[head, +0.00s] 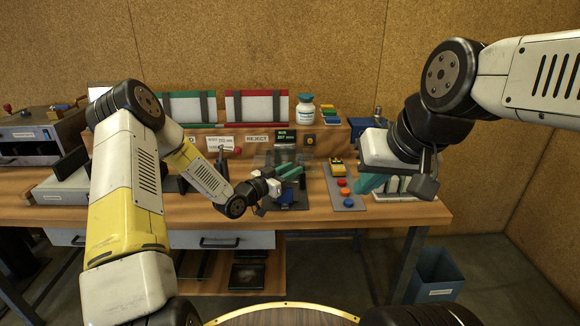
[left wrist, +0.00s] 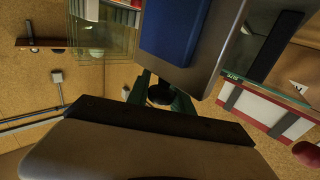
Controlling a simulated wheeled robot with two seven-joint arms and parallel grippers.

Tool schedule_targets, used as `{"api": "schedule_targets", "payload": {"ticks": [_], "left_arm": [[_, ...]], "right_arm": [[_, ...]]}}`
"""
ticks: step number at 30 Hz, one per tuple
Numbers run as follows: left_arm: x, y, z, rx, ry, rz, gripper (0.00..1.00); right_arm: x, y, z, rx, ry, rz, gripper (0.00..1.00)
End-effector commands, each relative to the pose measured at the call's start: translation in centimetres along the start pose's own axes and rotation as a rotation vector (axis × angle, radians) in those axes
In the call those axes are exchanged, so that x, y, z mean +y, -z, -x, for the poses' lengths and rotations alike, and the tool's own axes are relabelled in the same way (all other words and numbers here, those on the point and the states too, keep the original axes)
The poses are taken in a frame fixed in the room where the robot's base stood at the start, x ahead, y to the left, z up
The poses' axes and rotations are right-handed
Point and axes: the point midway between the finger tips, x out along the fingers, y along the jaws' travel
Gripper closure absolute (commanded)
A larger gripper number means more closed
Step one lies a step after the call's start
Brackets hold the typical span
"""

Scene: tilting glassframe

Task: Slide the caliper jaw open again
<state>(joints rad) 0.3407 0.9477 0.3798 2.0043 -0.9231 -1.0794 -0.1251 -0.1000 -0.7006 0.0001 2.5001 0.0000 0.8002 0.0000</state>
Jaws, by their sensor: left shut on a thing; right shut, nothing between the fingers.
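My left gripper (head: 290,169) has green fingers and reaches over the grey mat area at the middle of the bench. In the left wrist view its green fingers (left wrist: 162,98) are shut around a small black part. Beside them is a grey metal plate with a blue block (left wrist: 175,30); a blue block (head: 287,196) also shows below the gripper in the head view. The caliper is mostly hidden by my left gripper, so its jaw opening cannot be told. My right gripper (head: 369,184) is shut and empty, above the bench's right side.
A control panel (head: 346,189) with red, orange and blue buttons lies between the grippers. A REJECT sign (head: 257,139), a small display (head: 286,135) and a white bottle (head: 306,108) stand behind. A blue bin (head: 434,275) is on the floor at right.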

Motion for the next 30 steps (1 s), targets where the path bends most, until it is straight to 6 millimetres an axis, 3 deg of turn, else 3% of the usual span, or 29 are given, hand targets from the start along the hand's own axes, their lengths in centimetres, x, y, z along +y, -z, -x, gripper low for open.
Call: {"api": "schedule_targets", "payload": {"ticks": [5,6,8,20,30], "left_arm": [[-0.1,0.0,0.0,0.001,0.003,-0.001,1.00],[-0.1,0.0,0.0,0.001,0.003,-0.001,0.65],[-0.1,0.0,0.0,0.001,0.003,-0.001,0.54],[-0.2,0.0,0.7,0.000,0.003,-0.001,0.54],[-0.1,0.0,6.2,-0.001,0.004,0.000,0.54]], "right_arm": [[0.0,0.0,0.0,-0.001,0.000,0.000,1.00],[0.0,0.0,0.0,-0.001,0.000,0.000,1.00],[0.0,0.0,0.0,0.000,0.000,0.000,1.00],[0.0,0.0,0.0,0.000,0.000,0.000,1.00],[0.0,0.0,0.0,0.000,0.000,0.000,1.00]]}}
